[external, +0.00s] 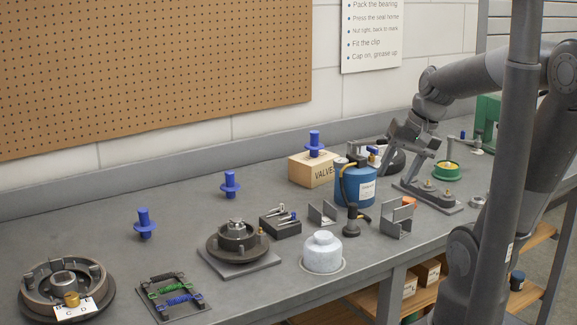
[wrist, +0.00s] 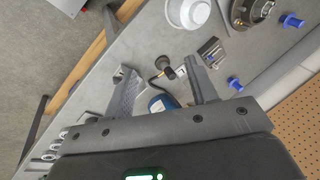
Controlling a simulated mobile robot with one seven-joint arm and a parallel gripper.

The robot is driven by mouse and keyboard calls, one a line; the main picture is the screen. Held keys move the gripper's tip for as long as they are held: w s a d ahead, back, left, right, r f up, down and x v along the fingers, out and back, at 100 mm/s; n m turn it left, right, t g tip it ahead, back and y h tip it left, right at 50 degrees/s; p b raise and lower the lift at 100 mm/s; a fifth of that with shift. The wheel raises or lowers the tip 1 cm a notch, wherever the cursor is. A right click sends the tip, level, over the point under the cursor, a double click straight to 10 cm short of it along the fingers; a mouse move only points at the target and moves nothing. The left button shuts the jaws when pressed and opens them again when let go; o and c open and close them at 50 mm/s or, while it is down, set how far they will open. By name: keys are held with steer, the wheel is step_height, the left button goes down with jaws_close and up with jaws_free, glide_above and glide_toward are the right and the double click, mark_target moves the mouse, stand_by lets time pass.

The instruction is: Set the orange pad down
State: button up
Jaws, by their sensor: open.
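A small orange patch (external: 409,201), likely the orange pad, shows at the top of a grey upright bracket (external: 397,221) near the bench's front edge. Most of it is hidden, and I cannot tell how it rests. My gripper (external: 398,164) is open above the bench, to the right of the blue canister (external: 366,188) and behind the bracket. In the wrist view, the fingers of my gripper (wrist: 165,88) are spread apart with nothing held between them. The blue canister (wrist: 160,104) shows beyond them. No orange pad can be made out in the wrist view.
A white domed pot (external: 322,252), a second grey bracket (external: 322,213) and a wooden block (external: 312,170) stand left of my gripper. A dark plate with posts (external: 430,197) lies below it, and a green dish (external: 446,171) stands to the right.

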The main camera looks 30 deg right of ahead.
steer(key=r+n+h, duration=0.1)
steer(key=s+r+n+t+h, duration=0.1)
steer(key=n, duration=0.1)
steer(key=s+r+n+t, duration=0.1)
steer(key=r+n, duration=0.1)
steer(key=shift+s+a+r+h, duration=0.1)
steer(key=shift+s+a+h, duration=0.1)
steer(key=shift+a+h, duration=0.2)
stand_by(0.9)
